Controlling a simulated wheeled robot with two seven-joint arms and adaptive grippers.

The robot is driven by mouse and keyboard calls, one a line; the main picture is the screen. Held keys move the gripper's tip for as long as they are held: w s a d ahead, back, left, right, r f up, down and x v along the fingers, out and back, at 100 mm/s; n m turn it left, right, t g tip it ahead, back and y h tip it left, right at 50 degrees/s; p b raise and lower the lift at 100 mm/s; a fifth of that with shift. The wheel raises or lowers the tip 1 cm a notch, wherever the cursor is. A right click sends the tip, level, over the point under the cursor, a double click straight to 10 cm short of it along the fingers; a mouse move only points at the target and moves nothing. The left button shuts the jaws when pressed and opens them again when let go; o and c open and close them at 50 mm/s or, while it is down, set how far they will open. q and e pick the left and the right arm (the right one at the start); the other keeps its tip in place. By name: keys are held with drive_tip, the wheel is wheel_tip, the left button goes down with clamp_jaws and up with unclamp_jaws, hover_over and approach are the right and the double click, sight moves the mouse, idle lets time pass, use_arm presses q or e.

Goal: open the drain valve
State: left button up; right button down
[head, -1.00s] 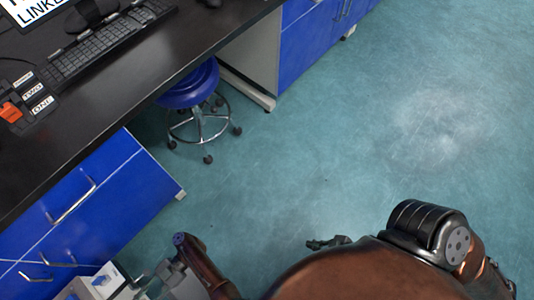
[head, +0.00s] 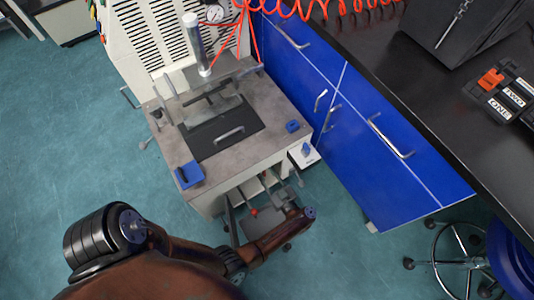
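The rheometer bench (head: 245,145) stands in the upper middle of the head view, with a vertical silver cylinder (head: 197,45) and a round pressure gauge (head: 214,13) behind it. A small red knob (head: 254,212) shows low down by the open lower part of the bench. I cannot tell whether it is the drain valve, and no other part is clearly that valve. My brown arm (head: 275,238) reaches in front of the bench. A grey mechanism (head: 272,220) beside its end may be my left gripper, but its fingers cannot be made out. My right gripper is not seen.
Red coiled hoses (head: 340,12) hang at the top. Blue cabinets (head: 375,150) under a black counter (head: 440,110) adjoin the bench on the right. A blue stool (head: 510,265) stands at lower right. The green floor (head: 60,130) on the left is clear.

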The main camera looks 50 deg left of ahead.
use_arm(q)
drive_tip(key=shift+c, duration=0.7)
clamp_jaws()
drive_tip(key=shift+s+n, duration=0.1)
drive_tip(key=shift+n, duration=0.2)
drive_tip(key=n, duration=0.3)
drive_tip(key=shift+s+f, duration=0.1)
drive_tip(key=shift+s, duration=0.1)
drive_tip(key=shift+s+f+n, duration=0.2)
drive_tip(key=shift+f+n, duration=0.1)
drive_tip(key=shift+n, duration=2.05)
drive_tip(key=shift+s+f+n, duration=0.25)
drive_tip(key=shift+n, duration=2.15)
drive_tip(key=shift+s+f+n, duration=0.2)
drive_tip(key=shift+f+n, duration=0.1)
drive_tip(key=shift+n, duration=2.05)
